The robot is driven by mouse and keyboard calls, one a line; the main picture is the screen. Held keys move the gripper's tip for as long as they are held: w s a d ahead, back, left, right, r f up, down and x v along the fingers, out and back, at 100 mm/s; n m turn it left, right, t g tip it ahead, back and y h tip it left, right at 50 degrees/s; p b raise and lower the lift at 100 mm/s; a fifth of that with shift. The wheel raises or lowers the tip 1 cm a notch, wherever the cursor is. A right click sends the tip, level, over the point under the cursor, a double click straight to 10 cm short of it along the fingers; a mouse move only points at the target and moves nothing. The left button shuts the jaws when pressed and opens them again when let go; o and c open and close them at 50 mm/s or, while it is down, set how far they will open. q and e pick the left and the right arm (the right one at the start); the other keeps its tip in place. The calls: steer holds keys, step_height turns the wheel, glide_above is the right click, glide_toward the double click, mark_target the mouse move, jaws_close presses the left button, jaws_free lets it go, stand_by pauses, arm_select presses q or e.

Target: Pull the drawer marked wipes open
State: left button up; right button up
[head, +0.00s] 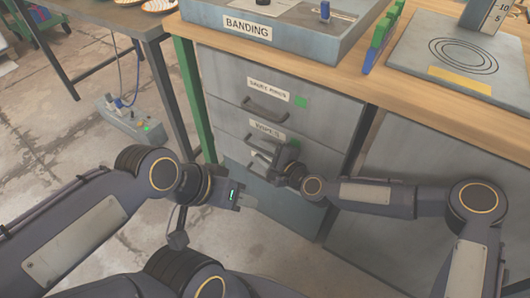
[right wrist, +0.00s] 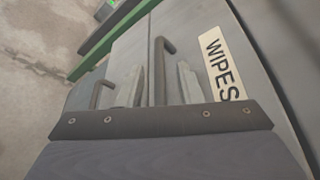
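The wipes drawer (head: 308,143) is the second one down in the grey cabinet and looks closed. Its label (right wrist: 222,65) reads WIPES in the right wrist view. Its dark bar handle (right wrist: 161,65) stands between the two fingers of my right gripper (right wrist: 161,88). These fingers are apart, with a gap to the bar on each side. In the head view my right gripper (head: 270,160) is at the drawer front and partly hides the handle. My left gripper (head: 245,200) is low, in front of the cabinet and away from the handles; its finger gap is unclear.
Above is another labelled drawer (head: 280,88) with a handle and a green square. A further handle (right wrist: 101,93) shows beside the wipes drawer in the right wrist view. The wooden worktop (head: 345,73) carries the BANDING box (head: 290,30). A power strip (head: 130,120) lies at left.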

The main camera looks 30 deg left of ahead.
jaws_close()
stand_by(0.3)
